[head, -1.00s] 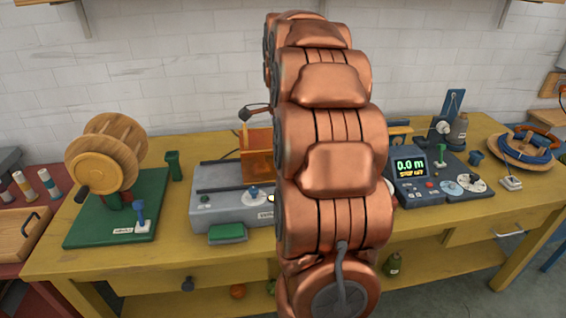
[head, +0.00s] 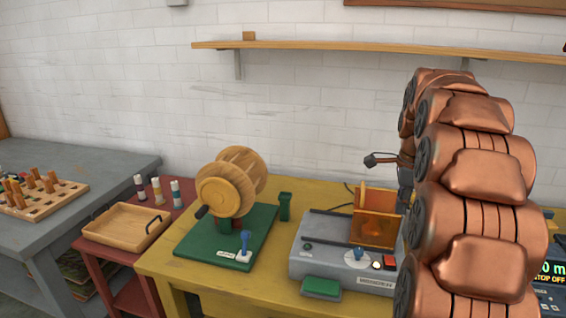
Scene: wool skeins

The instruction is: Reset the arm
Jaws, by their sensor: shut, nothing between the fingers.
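My copper arm (head: 470,190) rises in a tall stack of rounded links at the right of the head view, in front of the yellow table (head: 215,297). My gripper cannot be made out; the links hide what lies behind them. A small dark piece (head: 371,160) sticks out to the left of the arm, above a grey machine. I cannot tell whether it belongs to the arm or the machine.
The grey machine (head: 320,248) holds an orange box (head: 376,228), close left of my arm. A wooden reel (head: 226,190) stands on a green base (head: 195,247). A wooden tray (head: 125,228) and pegboard (head: 45,195) are farther left. A wall shelf (head: 300,48) runs above.

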